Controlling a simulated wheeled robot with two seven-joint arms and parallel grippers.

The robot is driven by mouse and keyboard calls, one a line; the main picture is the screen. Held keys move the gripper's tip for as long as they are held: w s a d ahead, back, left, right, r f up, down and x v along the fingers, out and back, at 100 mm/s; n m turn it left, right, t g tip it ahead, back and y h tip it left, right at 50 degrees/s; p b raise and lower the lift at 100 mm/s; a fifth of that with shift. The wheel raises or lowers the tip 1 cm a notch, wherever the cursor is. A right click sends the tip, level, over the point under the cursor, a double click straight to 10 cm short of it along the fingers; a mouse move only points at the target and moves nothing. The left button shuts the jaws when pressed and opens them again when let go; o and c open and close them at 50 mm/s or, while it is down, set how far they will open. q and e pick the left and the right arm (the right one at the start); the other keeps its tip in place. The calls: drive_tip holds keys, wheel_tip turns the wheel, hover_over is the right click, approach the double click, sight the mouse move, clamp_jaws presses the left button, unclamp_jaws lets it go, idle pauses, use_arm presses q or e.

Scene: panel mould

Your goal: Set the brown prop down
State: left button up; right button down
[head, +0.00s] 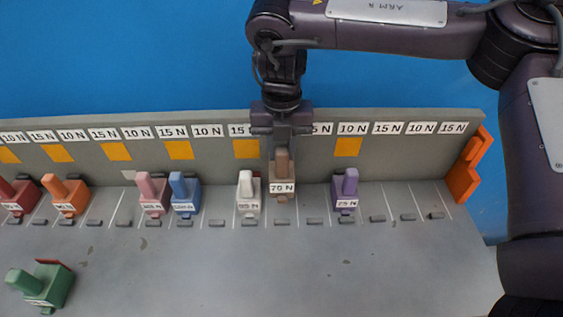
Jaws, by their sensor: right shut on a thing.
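The brown prop (282,174), with a white label reading 70 N, is in my right gripper (282,145). The gripper comes down from above and is shut on the prop's top, near the grey back panel. The prop is upright, over the row of slots between the white prop and the purple prop. I cannot tell whether its base touches the grey surface (300,265). My left gripper is not in view.
A white prop (249,192) stands just left and a purple prop (346,192) to the right. Blue (184,194), pink (153,194), orange (66,196) and red (17,197) props stand farther left. A green prop (45,287) lies at front left. An orange bracket (468,168) is at the right end.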

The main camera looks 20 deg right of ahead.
sight(282, 170)
drive_tip(key=shift+w+d+f, duration=0.1)
drive_tip(key=shift+w+f, duration=0.15)
drive_tip(key=shift+f, duration=0.25)
drive_tip(key=shift+w+f, duration=0.25)
drive_tip(key=shift+f, duration=0.25)
wheel_tip(282, 170, down, 4)
drive_tip(key=shift+f, duration=0.1)
drive_tip(key=shift+w+d+f, duration=0.1)
drive_tip(key=shift+w+f, duration=0.15)
drive_tip(key=shift+f, duration=0.15)
drive_tip(key=shift+f, duration=0.1)
drive_tip(key=shift+f, duration=0.5)
drive_tip(key=c, duration=1.2)
unclamp_jaws()
